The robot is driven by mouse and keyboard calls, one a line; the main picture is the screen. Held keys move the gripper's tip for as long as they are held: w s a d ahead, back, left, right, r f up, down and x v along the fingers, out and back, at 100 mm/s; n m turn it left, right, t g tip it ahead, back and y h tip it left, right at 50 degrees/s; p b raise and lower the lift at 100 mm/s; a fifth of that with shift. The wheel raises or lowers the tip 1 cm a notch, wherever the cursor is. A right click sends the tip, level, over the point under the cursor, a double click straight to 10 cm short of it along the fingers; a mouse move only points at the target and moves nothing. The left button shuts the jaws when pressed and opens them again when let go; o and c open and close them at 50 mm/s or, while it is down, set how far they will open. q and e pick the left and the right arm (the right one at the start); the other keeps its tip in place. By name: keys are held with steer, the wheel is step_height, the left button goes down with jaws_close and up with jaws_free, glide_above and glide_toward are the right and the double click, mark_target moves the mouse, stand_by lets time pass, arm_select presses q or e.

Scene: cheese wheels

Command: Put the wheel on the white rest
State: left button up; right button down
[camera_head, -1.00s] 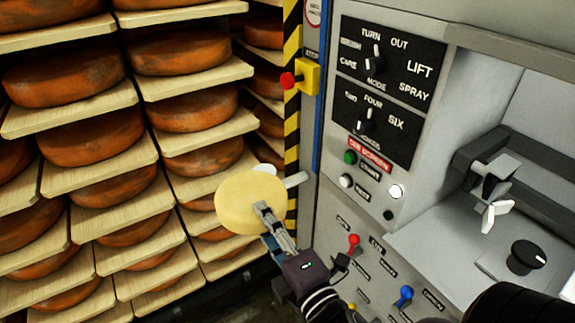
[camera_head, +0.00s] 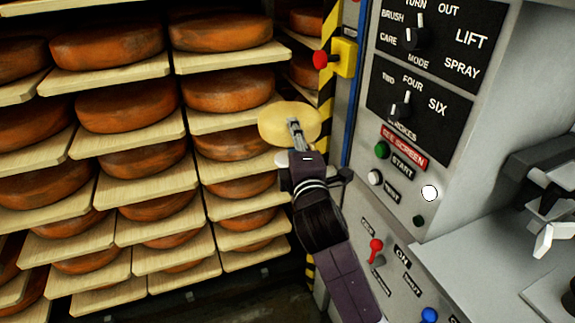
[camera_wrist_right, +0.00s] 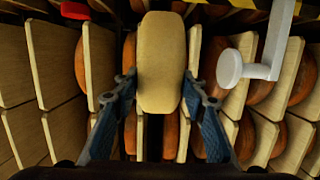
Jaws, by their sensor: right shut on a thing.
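The pale yellow cheese wheel (camera_head: 275,122) is held up in front of the shelves in the head view. My right gripper (camera_head: 294,128) is shut on it from below. In the right wrist view the wheel (camera_wrist_right: 161,50) shows edge-on between the two fingers of the gripper (camera_wrist_right: 160,88). The white rest (camera_wrist_right: 229,68), a round pad on a white arm, is to the right of the wheel there, with a gap between them in the picture. In the head view the rest is mostly hidden behind the wheel and my arm. My left gripper is not in view.
Shelves of orange-brown wheels on pale boards (camera_head: 130,140) fill the left. A grey machine panel (camera_head: 440,90) with knobs and buttons stands at the right. A red stop button (camera_head: 320,58) and a black-yellow striped post (camera_head: 325,107) are close to the wheel.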

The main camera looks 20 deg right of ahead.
steer(key=shift+w+r, duration=0.75)
steer(key=shift+r, duration=0.05)
steer(key=shift+w+a+b, duration=0.1)
steer(key=shift+b, duration=0.25)
step_height(320, 180, down, 5)
steer(key=shift+r, duration=0.1)
step_height(320, 180, down, 5)
steer(key=shift+r+b, duration=0.1)
steer(key=shift+b, duration=0.35)
steer(key=c, duration=1.7)
jaws_free()
steer(key=shift+f, duration=0.45)
steer(key=o, duration=0.5)
steer(key=shift+r, duration=0.1)
